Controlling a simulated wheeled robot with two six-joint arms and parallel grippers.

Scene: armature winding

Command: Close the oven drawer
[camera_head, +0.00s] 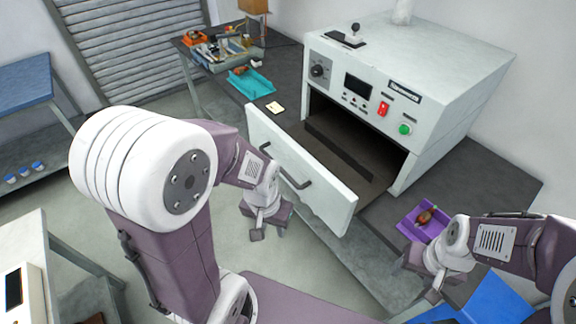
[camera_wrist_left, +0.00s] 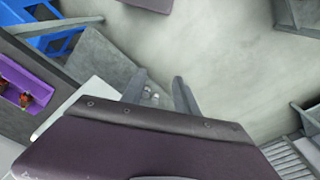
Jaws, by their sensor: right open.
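The oven (camera_head: 420,60) is a light grey box on the dark bench, with a dial, a small screen and red and green buttons. Its drawer (camera_head: 325,190) is pulled out, the white front panel well clear of the oven's dark opening. A dark bar handle (camera_head: 290,172) is on the panel. My left gripper (camera_head: 268,232) is open and empty in front of the panel, below the handle; I cannot tell whether it touches. Its spread fingers show in the left wrist view (camera_wrist_left: 158,90). My right gripper (camera_head: 422,283) is open at the lower right, near the bench's front edge.
A purple tray (camera_head: 408,228) with small parts sits on the bench right of the drawer. A teal tray (camera_head: 252,83) and a tool box (camera_head: 222,50) stand at the far left end. Blue containers (camera_head: 490,300) are at the lower right.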

